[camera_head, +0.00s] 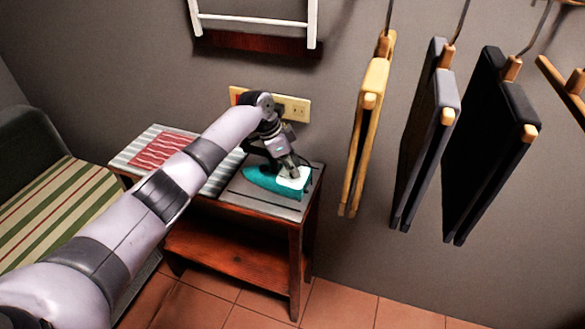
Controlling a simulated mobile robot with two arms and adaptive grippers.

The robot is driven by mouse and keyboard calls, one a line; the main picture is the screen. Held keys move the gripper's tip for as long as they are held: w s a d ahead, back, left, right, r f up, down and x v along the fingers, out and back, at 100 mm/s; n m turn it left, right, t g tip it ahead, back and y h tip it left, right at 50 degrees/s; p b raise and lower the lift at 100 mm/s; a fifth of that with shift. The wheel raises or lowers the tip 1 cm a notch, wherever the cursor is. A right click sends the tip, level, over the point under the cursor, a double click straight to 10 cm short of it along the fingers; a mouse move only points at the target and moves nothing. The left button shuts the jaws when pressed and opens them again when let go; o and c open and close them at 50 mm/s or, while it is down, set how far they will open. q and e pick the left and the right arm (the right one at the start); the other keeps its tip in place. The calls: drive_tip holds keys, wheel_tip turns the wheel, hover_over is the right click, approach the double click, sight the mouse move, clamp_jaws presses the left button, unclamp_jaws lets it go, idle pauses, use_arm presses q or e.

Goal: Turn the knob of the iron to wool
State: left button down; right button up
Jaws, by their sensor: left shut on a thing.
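A teal and white iron (262,182) rests on the grey top of a small wooden table by the wall. Its pointed end faces left and its white part is on the right. My left gripper (291,174) reaches down from above onto the white part of the iron. Its fingers are shut on what appears to be the iron's knob, which they mostly cover. The knob's markings and setting are too small and hidden to read. My right gripper is not in view.
The wooden table (297,238) also bears a striped cloth (160,152) at its left. A socket plate (297,108) is on the wall behind. Folded garments (425,135) hang on the right. A striped seat (55,210) stands at the left.

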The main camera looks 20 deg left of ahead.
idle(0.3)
use_arm(q)
drive_tip(key=c, duration=1.4)
unclamp_jaws()
drive_tip(key=shift+r, duration=0.1)
drive_tip(key=v, duration=1.2)
